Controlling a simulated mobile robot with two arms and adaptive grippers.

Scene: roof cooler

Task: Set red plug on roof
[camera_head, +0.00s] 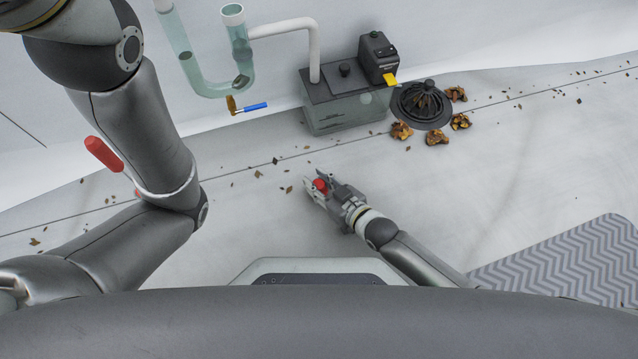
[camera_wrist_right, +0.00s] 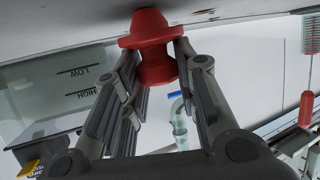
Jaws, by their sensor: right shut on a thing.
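The red plug (camera_wrist_right: 150,45) is between the two fingers of my right gripper (camera_wrist_right: 155,75) in the right wrist view. It is a short, spool-shaped red piece with a wide flange. In the head view the red plug (camera_head: 320,185) shows at the tip of my right gripper (camera_head: 322,188), low over or on the pale roof (camera_head: 270,215). The gripper is shut on it. I cannot tell for sure whether the plug touches the roof surface, though its end meets it in the wrist view. My left arm crosses the left side, but its gripper is not in view.
A grey tank (camera_head: 345,110) with a black pump unit (camera_head: 378,55) stands at the back. Next to it are a black drain strainer (camera_head: 422,104) and several leaf clumps (camera_head: 437,138). A clear U-shaped pipe (camera_head: 205,85) with a blue-handled valve (camera_head: 252,107) is left. A patterned mat (camera_head: 570,260) lies right.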

